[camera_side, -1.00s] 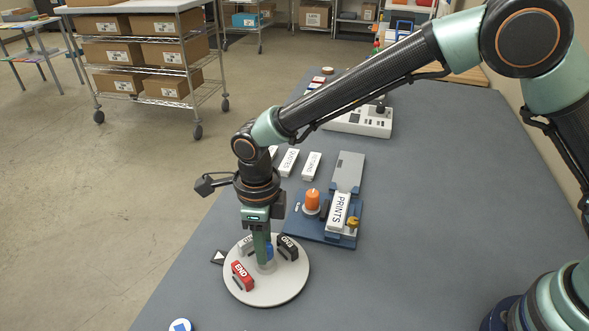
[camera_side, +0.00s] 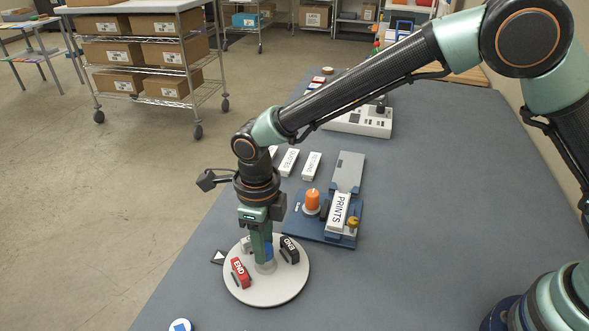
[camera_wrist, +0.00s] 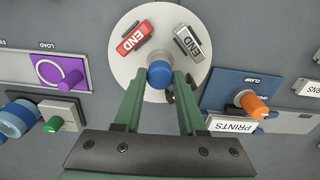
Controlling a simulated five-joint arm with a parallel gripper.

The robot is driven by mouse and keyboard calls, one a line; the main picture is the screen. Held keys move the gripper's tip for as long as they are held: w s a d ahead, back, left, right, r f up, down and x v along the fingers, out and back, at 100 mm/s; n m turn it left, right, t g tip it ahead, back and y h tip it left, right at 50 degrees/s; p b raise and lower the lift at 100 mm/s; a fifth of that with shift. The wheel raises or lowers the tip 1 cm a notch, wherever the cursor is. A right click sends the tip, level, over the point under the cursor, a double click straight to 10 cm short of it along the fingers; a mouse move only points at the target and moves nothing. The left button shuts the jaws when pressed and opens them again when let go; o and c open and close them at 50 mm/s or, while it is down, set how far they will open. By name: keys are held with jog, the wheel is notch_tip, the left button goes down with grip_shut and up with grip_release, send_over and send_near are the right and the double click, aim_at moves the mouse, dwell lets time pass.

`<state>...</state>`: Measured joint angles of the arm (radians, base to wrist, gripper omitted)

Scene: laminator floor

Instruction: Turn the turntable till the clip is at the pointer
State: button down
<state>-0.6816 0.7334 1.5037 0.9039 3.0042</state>
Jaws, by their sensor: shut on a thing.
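The turntable is a round pale disc (camera_side: 284,287) on the bench, and it also fills the top middle of the wrist view (camera_wrist: 161,18). A small black-and-white triangle marker (camera_side: 218,257), likely the pointer, lies just beyond the disc's left rim, near the red clip. My gripper (camera_side: 263,258) points down, shut on the blue centre knob (camera_wrist: 160,75).
A blue fixture (camera_side: 325,239) with an orange knob (camera_side: 312,199) and a PRINTS block (camera_side: 339,212) stands close behind right. White labelled blocks (camera_side: 312,166) lie farther back. In the wrist view a purple knob (camera_wrist: 71,80) is at left. The bench right of the disc is clear.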

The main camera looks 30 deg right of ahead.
jog(key=shift+c, duration=2.4)
grip_release()
notch_tip(320, 180, up, 12)
jog(key=shift+r, duration=0.1)
